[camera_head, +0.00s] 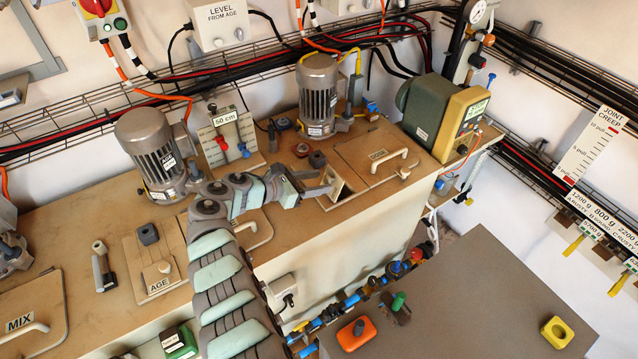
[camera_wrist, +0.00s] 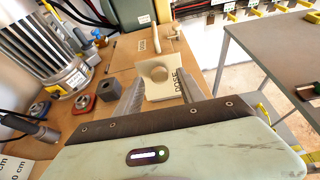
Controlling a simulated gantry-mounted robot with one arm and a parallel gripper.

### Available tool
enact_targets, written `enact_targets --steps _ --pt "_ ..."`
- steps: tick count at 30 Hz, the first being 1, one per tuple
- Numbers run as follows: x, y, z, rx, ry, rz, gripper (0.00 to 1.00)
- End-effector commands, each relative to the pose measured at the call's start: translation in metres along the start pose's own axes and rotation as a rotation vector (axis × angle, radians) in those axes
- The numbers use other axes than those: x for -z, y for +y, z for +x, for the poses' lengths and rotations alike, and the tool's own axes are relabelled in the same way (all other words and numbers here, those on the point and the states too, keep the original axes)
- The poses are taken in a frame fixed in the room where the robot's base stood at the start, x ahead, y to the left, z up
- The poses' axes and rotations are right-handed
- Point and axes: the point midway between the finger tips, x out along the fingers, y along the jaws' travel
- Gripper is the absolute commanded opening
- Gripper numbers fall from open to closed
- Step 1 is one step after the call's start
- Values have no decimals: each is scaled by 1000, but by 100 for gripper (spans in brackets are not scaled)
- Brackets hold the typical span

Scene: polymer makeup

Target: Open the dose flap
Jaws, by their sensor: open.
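My gripper (camera_head: 322,186) is at the flap's left side there. In the wrist view my gripper (camera_wrist: 160,86) is open, with one finger on each side of the plate. Whether the fingers touch the plate or the knob, I cannot tell. My gripper hides part of the flap in the head view.
A larger lid with a bar handle (camera_head: 390,160) lies just right of the flap. A grey motor (camera_head: 318,95) stands behind, and a yellow-green display unit (camera_head: 462,122) stands to the right. The AGE hatch (camera_head: 158,277) is at left. A grey table (camera_head: 470,300) is in front.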

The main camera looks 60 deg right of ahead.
Motion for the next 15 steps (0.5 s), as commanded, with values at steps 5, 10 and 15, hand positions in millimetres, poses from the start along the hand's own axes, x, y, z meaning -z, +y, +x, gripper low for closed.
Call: enact_targets --steps 5,10,15 --pt "0 0 8 -1 0 0 46" --pt "0 0 8 -2 0 0 46" --pt "0 0 8 -2 0 0 37"
